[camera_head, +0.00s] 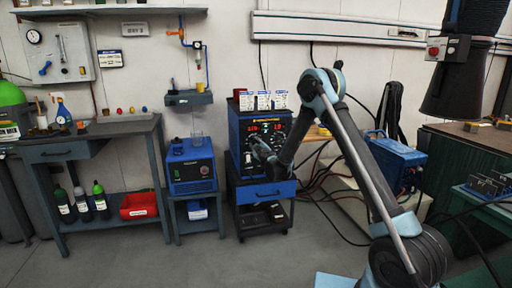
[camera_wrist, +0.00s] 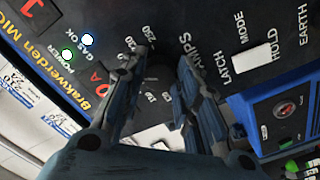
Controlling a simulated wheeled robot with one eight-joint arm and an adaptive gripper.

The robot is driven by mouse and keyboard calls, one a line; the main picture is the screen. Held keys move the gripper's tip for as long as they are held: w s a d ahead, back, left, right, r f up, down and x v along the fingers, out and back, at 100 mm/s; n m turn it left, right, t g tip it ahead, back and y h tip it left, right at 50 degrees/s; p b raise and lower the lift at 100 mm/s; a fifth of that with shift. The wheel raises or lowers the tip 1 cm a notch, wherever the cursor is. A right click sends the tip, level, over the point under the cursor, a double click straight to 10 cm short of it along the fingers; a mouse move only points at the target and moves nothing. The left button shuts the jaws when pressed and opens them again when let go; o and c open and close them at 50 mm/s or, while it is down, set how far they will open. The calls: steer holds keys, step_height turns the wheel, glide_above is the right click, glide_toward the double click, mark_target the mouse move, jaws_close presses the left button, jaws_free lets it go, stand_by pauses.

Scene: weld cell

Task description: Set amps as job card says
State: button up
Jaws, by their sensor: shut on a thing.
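The blue welding machine (camera_head: 236,138) stands on a blue cart, with red lit displays and a dark front panel. My gripper (camera_head: 258,148) is at that panel, and my arm hides part of its right side. In the wrist view my gripper (camera_wrist: 162,66) has its fingers on both sides of the dark amps knob (camera_wrist: 160,78), shut on it. The label AMPS and scale numbers, among them 230 and 250, show around the knob. Its pointer is hidden. Several white cards (camera_head: 264,101) stand on top of the machine; their writing is too small to read.
A smaller blue unit (camera_head: 190,168) stands on a stand to the left. A workbench (camera_head: 80,135) with a red bin (camera_head: 138,205) below is further left. Another blue machine (camera_head: 396,163) and cables lie to the right. The floor (camera_head: 190,262) in front is clear.

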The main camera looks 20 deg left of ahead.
steer(key=shift+f+m, duration=0.1)
steer(key=shift+m, duration=1.5)
steer(key=o, duration=1.1)
steer(key=shift+c, duration=0.2)
steer(key=v, duration=1.2)
steer(key=shift+a+f, duration=0.1)
